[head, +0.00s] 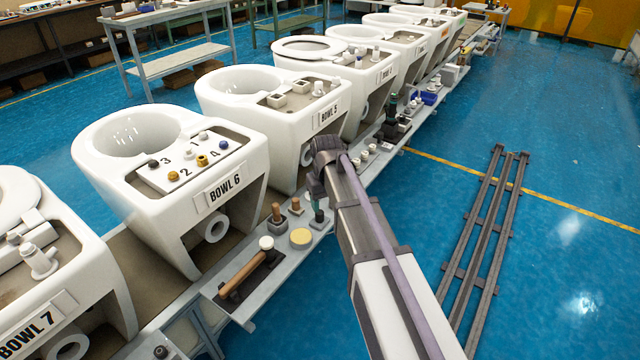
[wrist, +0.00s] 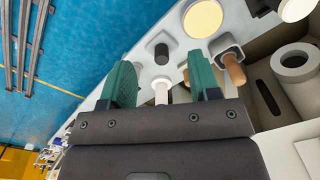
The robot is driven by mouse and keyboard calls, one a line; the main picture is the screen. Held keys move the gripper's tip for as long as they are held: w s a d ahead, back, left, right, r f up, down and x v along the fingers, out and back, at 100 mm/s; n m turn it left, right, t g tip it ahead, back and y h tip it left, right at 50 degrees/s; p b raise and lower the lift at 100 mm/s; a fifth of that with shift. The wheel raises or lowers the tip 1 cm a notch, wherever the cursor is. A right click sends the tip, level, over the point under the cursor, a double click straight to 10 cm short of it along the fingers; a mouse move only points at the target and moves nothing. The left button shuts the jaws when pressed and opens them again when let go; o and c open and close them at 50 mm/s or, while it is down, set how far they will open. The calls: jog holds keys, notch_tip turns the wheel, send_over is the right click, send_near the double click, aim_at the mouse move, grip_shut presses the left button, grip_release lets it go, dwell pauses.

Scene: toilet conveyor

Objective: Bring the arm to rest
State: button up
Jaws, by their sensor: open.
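My gripper (wrist: 160,68) shows in the wrist view with two green fingers spread wide apart. A white peg (wrist: 161,90) stands between the fingers, with a gap on each side, so nothing is held. In the head view, my arm reaches from the lower right to the tool ledge beside the bowls. A green fingertip of my gripper (head: 318,208) shows low over the ledge, partly hidden by the arm. Whether a finger touches anything cannot be told.
The ledge carries a wooden-handled tool (head: 242,276), a pale yellow disc (head: 301,237) and brown-handled pegs (head: 277,213). Bowl 6 (head: 236,150) and Bowl 5 (head: 333,85) stand left of the arm. Dark rails (head: 485,225) lie on the open blue floor at right.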

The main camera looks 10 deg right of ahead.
jog(key=s+m, duration=0.2)
jog(key=s, duration=1.9)
notch_tip(320, 180, up, 14)
jog(key=p, duration=1.3)
jog(key=shift+w+f, duration=0.25)
jog(key=shift+w, duration=0.15)
jog(key=shift+o, duration=0.4)
